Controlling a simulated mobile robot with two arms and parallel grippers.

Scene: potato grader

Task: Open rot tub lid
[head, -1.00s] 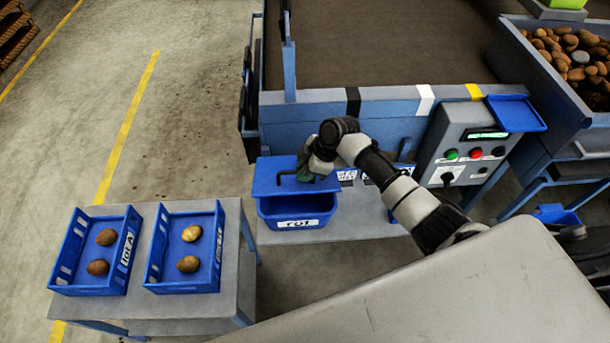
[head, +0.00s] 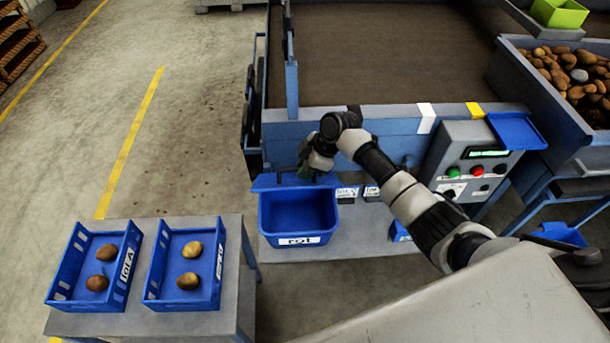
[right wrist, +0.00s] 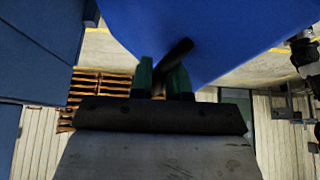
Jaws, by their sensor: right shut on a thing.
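The blue rot tub (head: 298,214) stands on a grey shelf below the grader's edge, with a white label on its front. Its mouth is open and its inside shows. The blue lid (head: 268,182) is raised at the back of the tub and seen nearly edge-on. My right gripper (head: 308,174) is at the lid, behind the tub's mouth. In the right wrist view its green-tipped fingers (right wrist: 165,80) are shut on a dark bar, the lid handle (right wrist: 178,54), which stands out from the blue lid surface (right wrist: 215,30). My left gripper is not in view.
Two blue crates with potatoes, one labelled lot A (head: 95,264) and one beside it (head: 187,262), sit on a grey table at the left. A control box (head: 468,160) is right of my arm. A potato bin (head: 545,100) stands far right.

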